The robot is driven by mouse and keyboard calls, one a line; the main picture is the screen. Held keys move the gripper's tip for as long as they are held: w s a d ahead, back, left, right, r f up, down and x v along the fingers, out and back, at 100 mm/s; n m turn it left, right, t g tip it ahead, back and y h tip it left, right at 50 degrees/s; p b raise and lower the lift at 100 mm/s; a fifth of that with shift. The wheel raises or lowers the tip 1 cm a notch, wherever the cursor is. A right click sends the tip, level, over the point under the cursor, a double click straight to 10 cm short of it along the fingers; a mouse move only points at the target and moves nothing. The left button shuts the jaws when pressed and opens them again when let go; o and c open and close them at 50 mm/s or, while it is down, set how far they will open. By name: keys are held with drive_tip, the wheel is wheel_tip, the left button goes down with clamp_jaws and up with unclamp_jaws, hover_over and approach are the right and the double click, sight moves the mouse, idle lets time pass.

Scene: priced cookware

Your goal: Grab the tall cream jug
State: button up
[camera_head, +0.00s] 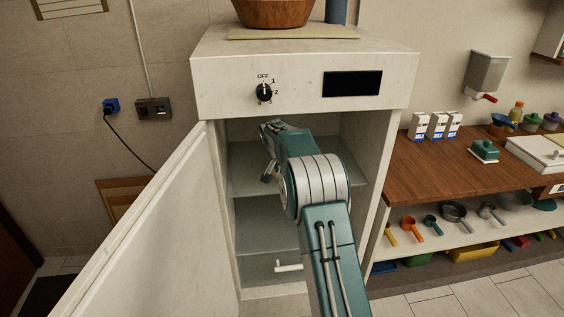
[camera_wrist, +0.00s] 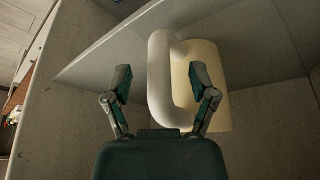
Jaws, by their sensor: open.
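The tall cream jug (camera_wrist: 211,88) stands inside the cabinet in the wrist view, with its thick, pale handle (camera_wrist: 158,80) toward me. My gripper (camera_wrist: 166,88) is open in the wrist view, one finger on each side of the handle. The right finger overlaps the jug's body in the picture; I cannot tell whether either finger touches. In the head view my gripper (camera_head: 268,155) reaches into the open cabinet, and the jug cannot be made out there.
The white cabinet (camera_head: 208,72) has its door (camera_head: 150,235) swung open to the left. Inside is a shelf (camera_head: 250,190), with side walls close around my arm. A wooden bowl (camera_head: 272,12) sits on top. A wooden counter (camera_head: 425,165) with cartons (camera_head: 436,126) stands at right.

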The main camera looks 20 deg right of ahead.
drive_tip(key=shift+w+d+f, duration=0.2)
drive_tip(key=shift+d+f, duration=0.15)
drive_tip(key=shift+f, duration=0.2)
drive_tip(key=shift+a, duration=0.15)
clamp_jaws()
drive_tip(key=shift+r, duration=0.1)
drive_tip(key=shift+r, duration=0.1)
